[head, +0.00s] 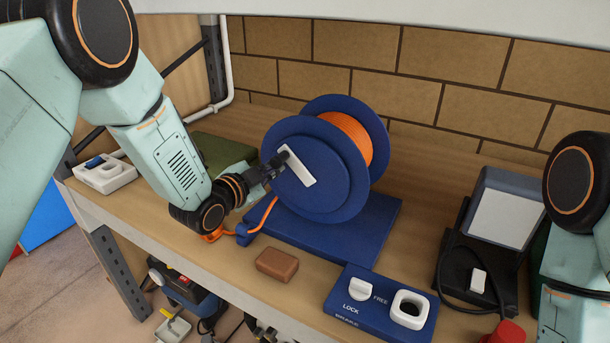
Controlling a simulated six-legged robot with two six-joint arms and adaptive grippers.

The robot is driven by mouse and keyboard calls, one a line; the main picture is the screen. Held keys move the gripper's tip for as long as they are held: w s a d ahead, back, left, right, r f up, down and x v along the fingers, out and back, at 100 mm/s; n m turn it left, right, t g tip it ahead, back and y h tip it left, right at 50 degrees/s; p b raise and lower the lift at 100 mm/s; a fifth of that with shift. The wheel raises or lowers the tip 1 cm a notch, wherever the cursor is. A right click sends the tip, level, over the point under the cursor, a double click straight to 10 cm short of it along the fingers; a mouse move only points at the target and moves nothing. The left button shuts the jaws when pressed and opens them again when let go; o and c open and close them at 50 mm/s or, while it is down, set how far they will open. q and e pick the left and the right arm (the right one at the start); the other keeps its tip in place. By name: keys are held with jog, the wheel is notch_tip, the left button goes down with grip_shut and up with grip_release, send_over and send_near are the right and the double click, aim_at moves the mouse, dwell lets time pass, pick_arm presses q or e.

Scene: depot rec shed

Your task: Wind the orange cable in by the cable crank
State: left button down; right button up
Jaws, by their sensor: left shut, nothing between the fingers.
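The blue cable drum (312,178) stands on a blue base (360,232) on the wooden bench, with orange cable (348,137) wound on it. The white cable crank (297,166) is a flat bar on the drum's near face, tilted down to the right. A length of orange cable runs from the drum down to a blue guide (245,236) and ends in an orange piece by my left wrist. My left gripper (279,163) is shut and empty at the crank's upper left end; contact is unclear. My right gripper is out of the picture.
A blue panel (345,322) marked LOCK and FREE has a white knob (361,289) and white ring (408,309). A brown block (277,265) lies before the drum. A dark lamp (500,220) stands right, a white box (104,174) left. A brick wall is behind.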

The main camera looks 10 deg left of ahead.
pick_arm(q)
jog(key=shift+s, duration=0.1)
jog(key=shift+d+r+p, duration=0.2)
jog(key=shift+r+p, duration=0.45)
jog(key=shift+r, duration=0.1)
jog(key=shift+d+r, duration=0.1)
jog(key=shift+r, duration=0.05)
jog(key=shift+d, duration=0.15)
jog(key=shift+s, duration=0.1)
